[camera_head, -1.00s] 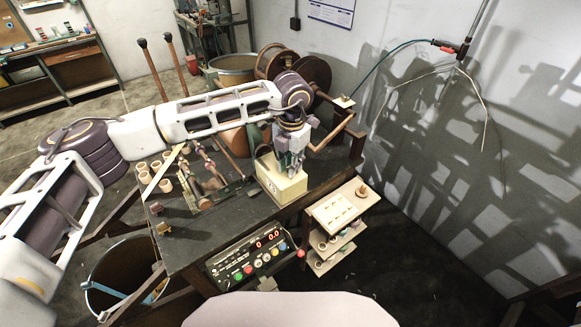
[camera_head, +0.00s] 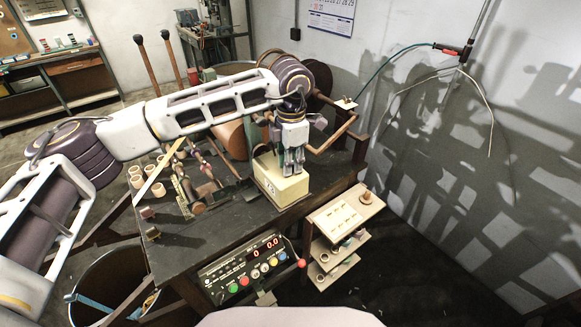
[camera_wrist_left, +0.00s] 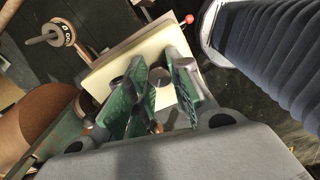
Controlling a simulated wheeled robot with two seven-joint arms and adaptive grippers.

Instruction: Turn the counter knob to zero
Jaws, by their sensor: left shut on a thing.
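The counter is a cream box (camera_head: 282,188) on the dark bench, with a small window on its front that is too small to read. My left gripper (camera_head: 293,168) points down onto the box's top. In the left wrist view the cream box (camera_wrist_left: 105,72) lies beyond the green finger pads. A small grey round knob (camera_wrist_left: 158,80) shows between the pads of the left gripper (camera_wrist_left: 160,88). The gripper is shut on this knob, though the fingers partly hide it. The knob's zero mark cannot be made out. My right gripper is not in view.
A control panel (camera_head: 250,267) with a red display and coloured buttons is on the bench's front. Wooden rings (camera_head: 137,177) and a winding mechanism (camera_head: 200,190) stand left of the box. A shelf unit (camera_head: 340,222) is at the right.

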